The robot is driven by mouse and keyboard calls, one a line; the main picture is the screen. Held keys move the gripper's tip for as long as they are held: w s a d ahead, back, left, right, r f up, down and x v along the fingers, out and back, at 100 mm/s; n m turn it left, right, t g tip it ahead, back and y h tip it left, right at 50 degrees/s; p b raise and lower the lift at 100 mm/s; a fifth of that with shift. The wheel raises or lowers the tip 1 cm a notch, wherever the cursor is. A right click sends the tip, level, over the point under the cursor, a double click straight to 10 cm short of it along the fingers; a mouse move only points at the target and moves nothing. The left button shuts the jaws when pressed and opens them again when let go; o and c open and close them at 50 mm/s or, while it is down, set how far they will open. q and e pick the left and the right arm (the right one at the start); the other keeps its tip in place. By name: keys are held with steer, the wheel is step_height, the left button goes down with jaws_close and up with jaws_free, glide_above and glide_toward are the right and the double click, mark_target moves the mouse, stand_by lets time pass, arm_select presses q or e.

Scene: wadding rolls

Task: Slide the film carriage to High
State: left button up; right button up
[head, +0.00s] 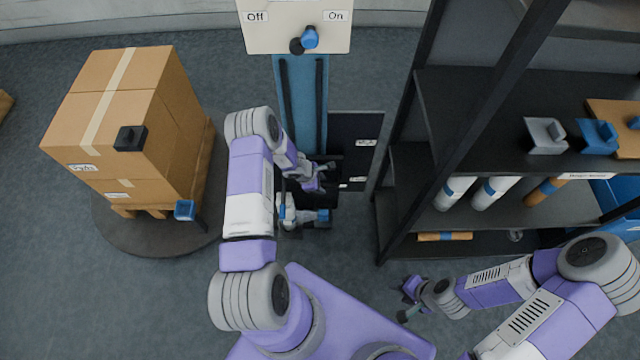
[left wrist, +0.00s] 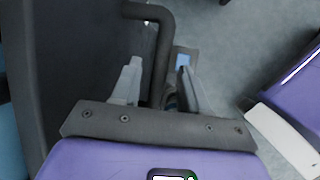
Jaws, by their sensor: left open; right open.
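The blue mast (head: 302,100) with two dark rails stands at the top centre. The film carriage seems to be the dark assembly low on the mast, partly hidden by my left arm. A dark board (head: 352,128) beside it bears small labels I cannot read. My left gripper (head: 327,176) is open at the carriage. In the left wrist view, a dark bent handle bar (left wrist: 163,45) runs between the open fingers of my left gripper (left wrist: 158,75); I cannot tell whether they touch it. My right gripper (head: 406,298) is open and empty, away from the mast.
A white panel (head: 272,32) marked Off and On has a blue knob (head: 309,38). Stacked cartons (head: 110,130) stand on a round turntable (head: 115,228) at left. A dark shelf rack (head: 470,115) with rolls stands at right. Some floor is clear between the turntable and mast.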

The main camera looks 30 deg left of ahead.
arm_select(q)
steer(key=shift+c, duration=0.3)
jaws_close()
steer(key=shift+r, duration=0.15)
step_height(320, 180, up, 25)
steer(key=p, duration=1.6)
steer(key=shift+w+r+p, duration=0.15)
steer(key=shift+p, duration=0.15)
steer(key=shift+w+a, duration=0.1)
steer(key=shift+c, duration=1.6)
jaws_free()
steer(key=shift+r, duration=0.1)
steer(key=o, duration=0.4)
steer(key=shift+s, duration=0.2)
